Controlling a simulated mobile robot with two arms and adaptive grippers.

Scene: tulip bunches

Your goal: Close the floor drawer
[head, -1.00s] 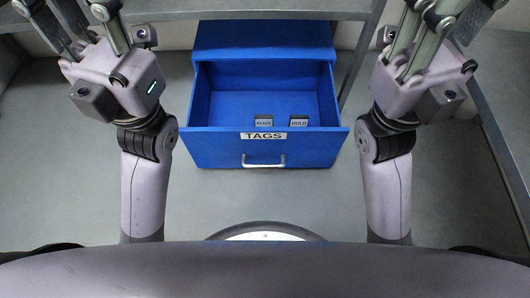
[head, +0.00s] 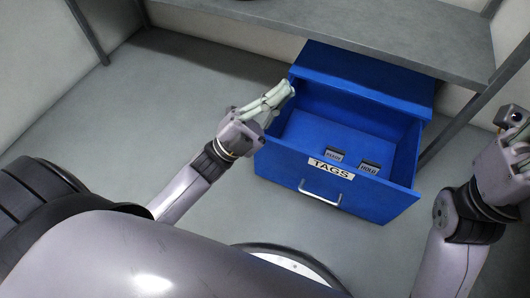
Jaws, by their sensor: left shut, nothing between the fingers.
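The blue floor drawer (head: 375,205) stands pulled open under a grey bench, in the head view right of centre. Its front has a white TAGS label (head: 331,169) and a pale bar handle (head: 320,193). Two small dark tags, one (head: 334,155) left and one (head: 369,167) right marked HOLD, are inside near the front. My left gripper (head: 288,91) is shut and empty, its tips close to the drawer's left side near the back; I cannot tell whether they touch. My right gripper (head: 520,150) is at the right edge, its fingers mostly cut off.
The grey bench top (head: 400,45) runs above and behind the drawer. Its metal legs (head: 88,30) stand at the left and right. The grey floor (head: 150,95) left of the drawer is clear.

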